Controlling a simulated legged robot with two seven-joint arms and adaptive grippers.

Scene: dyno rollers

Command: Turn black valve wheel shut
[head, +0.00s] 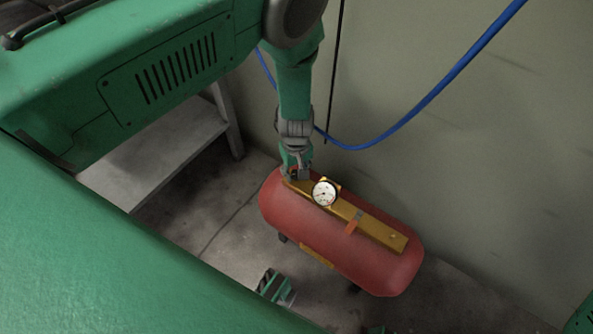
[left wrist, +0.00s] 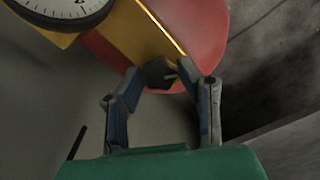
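The black valve wheel (left wrist: 160,74) is a small dark knob at the end of a yellow bar (left wrist: 150,35), seen in the left wrist view. In the head view the wheel cannot be made out behind my gripper. My left gripper (head: 296,173) reaches down to the left end of the red tank. In the left wrist view its two fingers (left wrist: 158,72) stand apart, one on each side of the wheel, with the tips close to it. A small gap shows at the left finger; contact at the right one cannot be told.
The red tank (head: 340,255) lies on the concrete floor near a plain wall. A blue hose (head: 400,130) hangs along the wall.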

